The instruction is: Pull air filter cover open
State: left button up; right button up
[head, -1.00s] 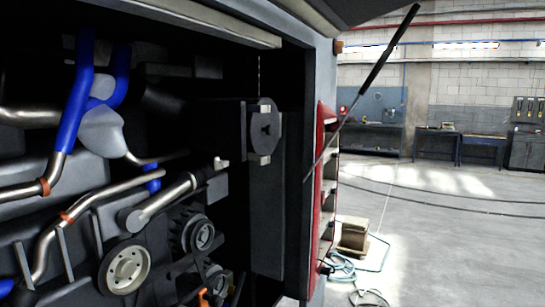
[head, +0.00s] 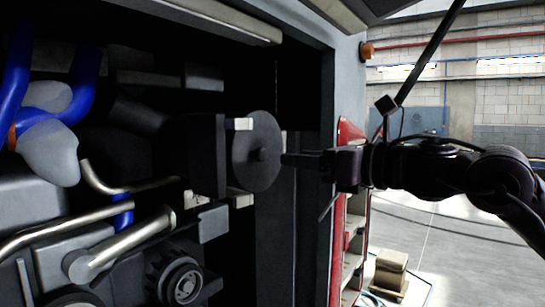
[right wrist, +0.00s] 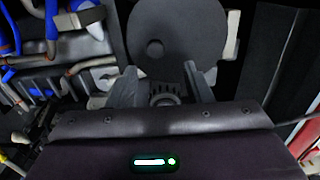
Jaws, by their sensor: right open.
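My left gripper is out of view.
Blue hoses (head: 17,70), metal pipes (head: 120,245) and a pulley (head: 182,284) crowd the bay left of the cover. The bay's right frame post (head: 345,95) and a dark strut (head: 430,50) stand near my right arm. The workshop floor (head: 450,260) is open at right.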

aim_at(264, 153)
jog(key=p+x, duration=0.1)
jog(key=x, duration=0.2)
jog(key=p+x, duration=0.2)
jog(key=x, duration=0.2)
jog(key=shift+s+a+r, duration=0.25)
jog(key=shift+s, duration=0.05)
jog(key=shift+w+a, duration=0.15)
jog(key=shift+w, duration=0.05)
jog(key=shift+a, duration=0.1)
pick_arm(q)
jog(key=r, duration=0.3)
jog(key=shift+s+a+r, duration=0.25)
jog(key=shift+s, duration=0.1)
pick_arm(e)
grip_shut()
